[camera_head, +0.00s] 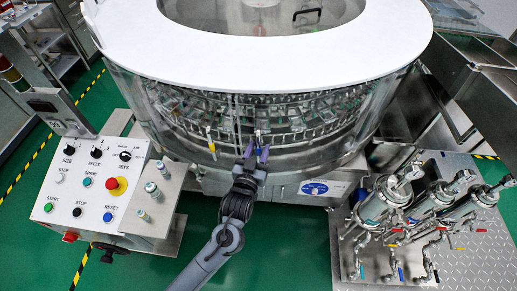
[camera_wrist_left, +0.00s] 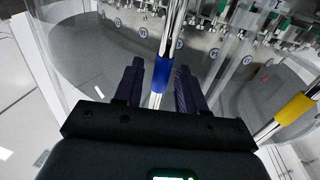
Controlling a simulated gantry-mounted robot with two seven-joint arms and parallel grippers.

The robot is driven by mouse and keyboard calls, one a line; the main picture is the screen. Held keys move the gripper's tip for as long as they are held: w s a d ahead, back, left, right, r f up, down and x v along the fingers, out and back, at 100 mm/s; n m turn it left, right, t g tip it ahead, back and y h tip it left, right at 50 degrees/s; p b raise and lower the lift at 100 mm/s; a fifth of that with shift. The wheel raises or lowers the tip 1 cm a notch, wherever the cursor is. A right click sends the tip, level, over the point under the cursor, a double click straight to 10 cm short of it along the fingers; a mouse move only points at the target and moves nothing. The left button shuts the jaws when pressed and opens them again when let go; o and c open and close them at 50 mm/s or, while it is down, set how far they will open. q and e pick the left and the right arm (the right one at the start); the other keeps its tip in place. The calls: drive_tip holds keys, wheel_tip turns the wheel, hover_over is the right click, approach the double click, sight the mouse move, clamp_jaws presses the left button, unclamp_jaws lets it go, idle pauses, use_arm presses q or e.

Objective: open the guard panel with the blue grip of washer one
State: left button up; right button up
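The washer (camera_head: 270,52) is a round machine with a white ring top and clear curved guard panels (camera_head: 318,152). The blue grip (camera_head: 258,136) is on an upright chrome handle at the washer's front; in the left wrist view the blue grip (camera_wrist_left: 163,74) appears between the finger lines. My left gripper (camera_head: 257,154) is at the handle, its purple fingers open on either side of it. In the left wrist view the open fingers (camera_wrist_left: 157,88) show gaps to the handle. Whether the grip is fully between the fingertips is unclear. My right gripper is out of view.
A yellow grip (camera_head: 211,143) is on another handle to the left. A control panel (camera_head: 92,190) with buttons stands at front left. Metal filter housings (camera_head: 385,200) stand on a plate at right. Green floor is open at the front.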

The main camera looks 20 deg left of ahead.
use_arm(q)
drive_tip(key=shift+w, duration=0.4)
clamp_jaws()
